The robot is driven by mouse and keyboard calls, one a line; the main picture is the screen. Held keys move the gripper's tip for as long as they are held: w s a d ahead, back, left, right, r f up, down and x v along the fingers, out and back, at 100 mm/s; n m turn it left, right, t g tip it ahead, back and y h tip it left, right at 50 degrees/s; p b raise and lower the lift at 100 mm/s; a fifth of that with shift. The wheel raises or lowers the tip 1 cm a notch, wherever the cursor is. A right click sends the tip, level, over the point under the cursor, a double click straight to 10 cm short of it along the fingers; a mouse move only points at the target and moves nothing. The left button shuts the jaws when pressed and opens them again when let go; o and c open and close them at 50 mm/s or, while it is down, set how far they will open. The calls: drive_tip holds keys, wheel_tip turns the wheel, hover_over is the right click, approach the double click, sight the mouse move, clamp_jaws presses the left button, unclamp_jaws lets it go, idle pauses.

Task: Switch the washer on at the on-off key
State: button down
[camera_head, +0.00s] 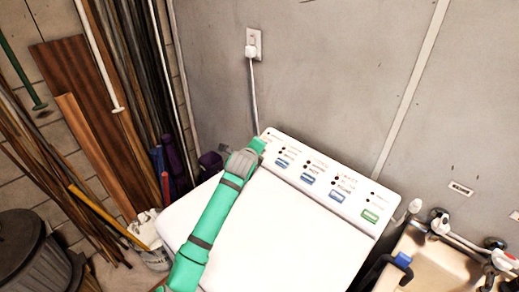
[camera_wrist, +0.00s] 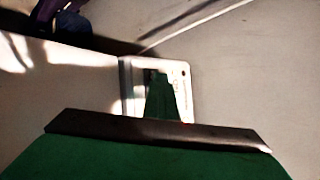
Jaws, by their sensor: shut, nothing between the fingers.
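The white top-load washer (camera_head: 290,240) stands against the grey wall. Its control panel (camera_head: 325,166) runs along the back of the top, with several blue keys (camera_head: 308,179) and a green key (camera_head: 370,215) at the right end. The key labels are too small to read, so I cannot tell which is the on-off key. My gripper (camera_head: 259,145) is shut and empty at the panel's left end, hiding part of it. In the wrist view, the green fingertips (camera_wrist: 165,98) overlap the pale panel end (camera_wrist: 185,78); contact cannot be told.
A wall outlet with a plug (camera_head: 252,48) and a hanging cord is behind the washer. Boards and poles (camera_head: 110,110) lean at the left, above a dark bin (camera_head: 30,250). A sink (camera_head: 430,260) with taps stands at the right.

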drive_tip(key=shift+s+d+f, duration=0.1)
drive_tip(key=shift+f, duration=0.1)
drive_tip(key=shift+s+a+r, duration=0.1)
drive_tip(key=shift+a+r, duration=0.05)
drive_tip(key=shift+r, duration=0.3)
drive_tip(key=shift+s+a+r, duration=0.1)
drive_tip(key=shift+a+r, duration=0.05)
drive_tip(key=shift+r, duration=0.25)
drive_tip(key=shift+r, duration=0.2)
drive_tip(key=r, duration=0.1)
drive_tip(key=s+a+r, duration=0.1)
drive_tip(key=r, duration=0.2)
drive_tip(key=shift+s+a+r, duration=0.15)
drive_tip(key=shift+a+r, duration=0.05)
idle(0.5)
